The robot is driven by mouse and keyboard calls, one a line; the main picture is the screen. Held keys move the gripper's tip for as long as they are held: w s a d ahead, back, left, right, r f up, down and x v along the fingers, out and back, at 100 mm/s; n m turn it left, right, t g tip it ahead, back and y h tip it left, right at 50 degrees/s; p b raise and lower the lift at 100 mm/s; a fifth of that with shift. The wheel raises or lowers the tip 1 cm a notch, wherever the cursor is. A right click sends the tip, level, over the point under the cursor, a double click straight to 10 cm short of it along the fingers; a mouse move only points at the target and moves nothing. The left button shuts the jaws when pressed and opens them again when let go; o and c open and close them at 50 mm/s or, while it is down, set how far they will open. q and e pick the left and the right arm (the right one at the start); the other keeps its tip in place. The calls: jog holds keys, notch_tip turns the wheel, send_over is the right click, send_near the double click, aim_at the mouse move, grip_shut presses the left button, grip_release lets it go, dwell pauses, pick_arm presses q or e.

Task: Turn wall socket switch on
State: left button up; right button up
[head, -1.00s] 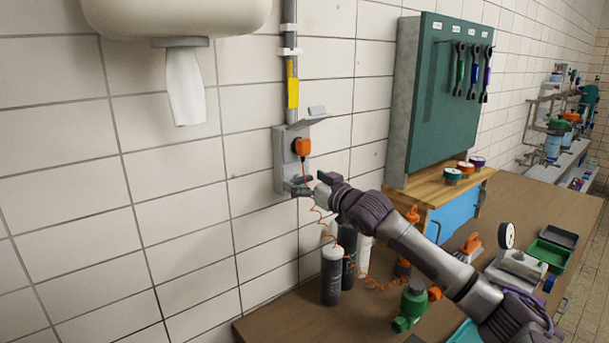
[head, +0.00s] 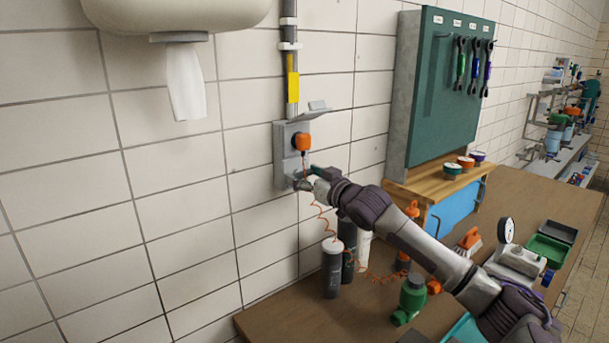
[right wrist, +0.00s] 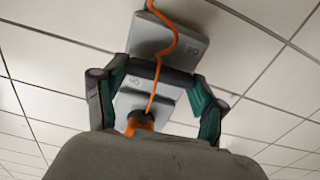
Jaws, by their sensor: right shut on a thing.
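The grey wall socket (head: 284,152) is fixed to the tiled wall, with its lid (head: 309,113) raised. An orange plug (head: 302,142) sits in it, and an orange coiled cord hangs from the plug. My right gripper (head: 300,181) is at the lower end of the socket, below the plug, shut on the switch there, which the fingers hide. In the right wrist view, the fingertips of my right gripper (right wrist: 158,70) come together in front of the grey socket body (right wrist: 168,98), with the orange cord (right wrist: 155,85) passing between camera and fingers. My left gripper is not in view.
Dark bottles (head: 332,270) stand on the brown workbench (head: 280,322) below the socket. A green tool board (head: 450,90) is to the right. A paper towel dispenser (head: 175,15) hangs at upper left. The cord runs down to the bench.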

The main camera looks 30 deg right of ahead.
jog(key=n+p, duration=0.1)
jog(key=n, duration=0.2)
jog(key=shift+r+p, duration=0.15)
jog(key=shift+p, duration=0.2)
jog(key=n+p, duration=0.1)
jog(key=n, duration=0.1)
jog(key=shift+n, duration=0.3)
jog(key=n+p, duration=0.1)
jog(key=n, duration=0.2)
jog(key=shift+a, duration=0.15)
jog(key=shift+f+n+p, duration=0.25)
jog(key=shift+n+p, duration=0.4)
jog(key=shift+n, duration=0.85)
jog(key=o, duration=1.1)
jog(key=shift+o, duration=0.2)
